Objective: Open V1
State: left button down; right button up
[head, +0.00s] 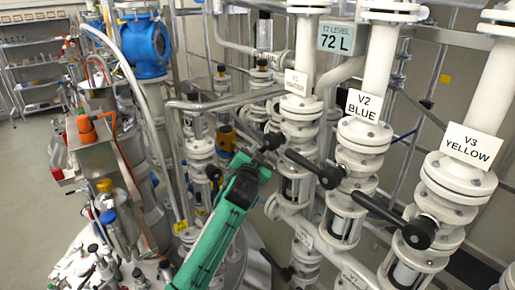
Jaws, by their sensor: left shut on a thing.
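The V1 valve stands on the white pipe column under the V1 sign (296,82), the leftmost of the three labelled columns. A black hub (272,140) shows at its front left. My left arm, with green links, rises from the bottom. Its dark gripper (256,160) is shut just left of and below this hub, on what appears to be the V1 handle. The fingers hide most of the handle, so its angle is unclear. My right gripper is not in view.
The V2 sign (364,105) and V3 sign (471,146) mark columns to the right. Their black levers (306,163) (378,208) slant up to the left from their hubs. A display (342,38) reads 72 L. Crowded pipes and glassware surround my arm; open floor (30,170) lies far left.

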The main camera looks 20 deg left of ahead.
pick_arm(q)
jog(key=shift+d+f, duration=0.1)
jog(key=shift+f, duration=0.1)
jog(key=c, duration=1.3)
grip_release()
jog(key=shift+r, duration=0.1)
jog(key=shift+s, duration=0.1)
jog(key=shift+s+d+f+b, duration=0.15)
jog(key=shift+s+b, duration=1.05)
jog(key=shift+s, duration=2.2)
jog(key=shift+s+d+f+b, duration=0.1)
jog(key=shift+s+b, duration=1.05)
jog(key=shift+s, duration=2.25)
